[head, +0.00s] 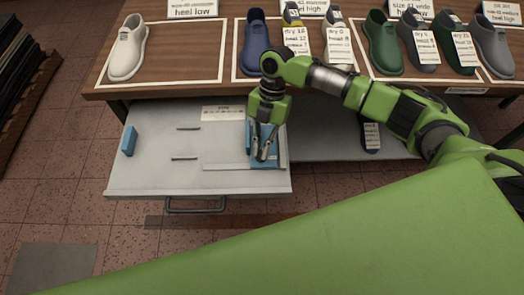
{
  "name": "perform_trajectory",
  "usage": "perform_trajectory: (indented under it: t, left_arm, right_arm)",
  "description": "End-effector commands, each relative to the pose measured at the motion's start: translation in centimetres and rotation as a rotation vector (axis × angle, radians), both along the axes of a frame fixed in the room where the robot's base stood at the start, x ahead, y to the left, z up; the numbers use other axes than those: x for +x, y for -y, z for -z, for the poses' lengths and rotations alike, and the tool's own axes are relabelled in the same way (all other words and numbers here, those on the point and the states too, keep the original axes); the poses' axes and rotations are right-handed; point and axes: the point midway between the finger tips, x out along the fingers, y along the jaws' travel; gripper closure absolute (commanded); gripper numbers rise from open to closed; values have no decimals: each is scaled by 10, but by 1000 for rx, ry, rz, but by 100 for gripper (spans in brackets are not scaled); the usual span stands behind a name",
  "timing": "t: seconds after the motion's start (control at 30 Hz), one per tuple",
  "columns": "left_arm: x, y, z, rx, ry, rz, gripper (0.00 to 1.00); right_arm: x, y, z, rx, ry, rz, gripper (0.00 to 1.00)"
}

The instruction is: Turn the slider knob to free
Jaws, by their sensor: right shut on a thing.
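A foot gauge with a flat grey rule (228,167) lies at the right side of an open grey drawer (150,176). A blue slider (276,152) sits at the rule's right end. My right gripper (263,158) reaches down from above onto this blue slider, its fingers closed at the slider's knob. The knob itself is hidden between the fingers, so I cannot tell which way it is turned. My left gripper is not in view.
A blue block (129,141) and two thin metal pins (184,158) lie in the drawer. A paper label (223,113) lies at its back. Behind it, a wooden table (170,85) holds several shoes and tags. The drawer's left half is mostly free.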

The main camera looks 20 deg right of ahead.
Motion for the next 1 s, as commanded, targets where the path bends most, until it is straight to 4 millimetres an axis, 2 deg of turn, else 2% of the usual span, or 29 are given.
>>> perform_trajectory:
  t: [0.1,0.5,1.0]
  left_arm:
    - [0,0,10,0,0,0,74]
    - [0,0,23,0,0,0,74]
    - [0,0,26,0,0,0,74]
  right_arm:
    - [2,-1,2,0,4,-103,100]
    - [3,-2,0,-1,4,-357,100]
    - [3,-2,-1,-1,5,-432,100]
